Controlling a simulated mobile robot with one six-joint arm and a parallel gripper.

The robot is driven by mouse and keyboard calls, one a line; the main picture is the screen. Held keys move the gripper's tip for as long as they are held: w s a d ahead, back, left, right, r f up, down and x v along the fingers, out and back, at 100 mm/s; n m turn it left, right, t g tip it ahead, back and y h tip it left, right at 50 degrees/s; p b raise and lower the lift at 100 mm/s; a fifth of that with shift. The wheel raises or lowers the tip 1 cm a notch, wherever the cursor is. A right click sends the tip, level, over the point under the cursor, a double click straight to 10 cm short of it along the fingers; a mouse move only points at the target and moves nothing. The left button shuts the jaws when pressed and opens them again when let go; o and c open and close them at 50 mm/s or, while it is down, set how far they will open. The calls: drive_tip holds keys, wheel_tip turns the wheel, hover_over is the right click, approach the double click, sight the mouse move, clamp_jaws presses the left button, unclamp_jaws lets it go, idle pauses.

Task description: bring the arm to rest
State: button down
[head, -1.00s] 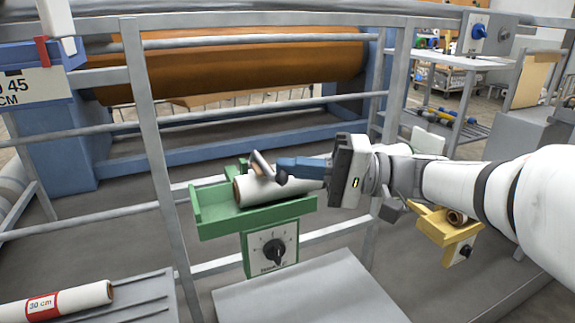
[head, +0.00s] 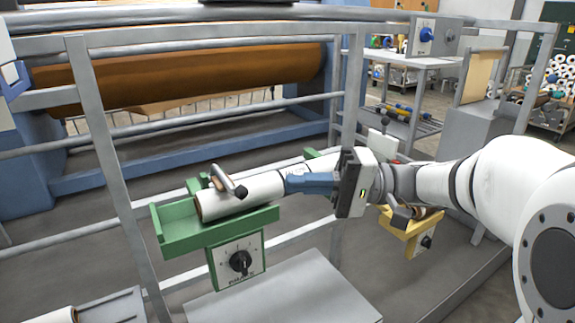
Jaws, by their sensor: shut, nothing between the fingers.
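My gripper (head: 289,183) is shut, with nothing between its blue fingers. It points left across the picture, and its fingertips overlap the right part of a white roll (head: 243,194) in view. I cannot tell whether they touch it. My white arm reaches in from the right edge. The roll's right part is partly hidden behind the fingers.
A panel with a black dial (head: 240,262) hangs below the green cradle. A yellow cradle (head: 405,232) sits behind my wrist, partly hidden. Grey rails (head: 105,170) stand before the orange roller (head: 190,75). A grey plate (head: 283,292) lies in front.

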drive_tip(key=s+d+r+m+t+h+p, duration=0.1)
drive_tip(key=s+d+r+m+h+p, duration=0.25)
drive_tip(key=s+h+p, duration=1)
drive_tip(key=w+d+r+t+h+p, duration=0.4)
drive_tip(key=d+r+p, duration=0.5)
drive_tip(key=p, duration=1)
drive_tip(key=shift+w+d+h, duration=0.15)
drive_tip(key=shift+d+h, duration=0.3)
drive_tip(key=shift+d, duration=0.95)
drive_tip(key=c, duration=2.2)
unclamp_jaws()
drive_tip(key=shift+n, duration=0.25)
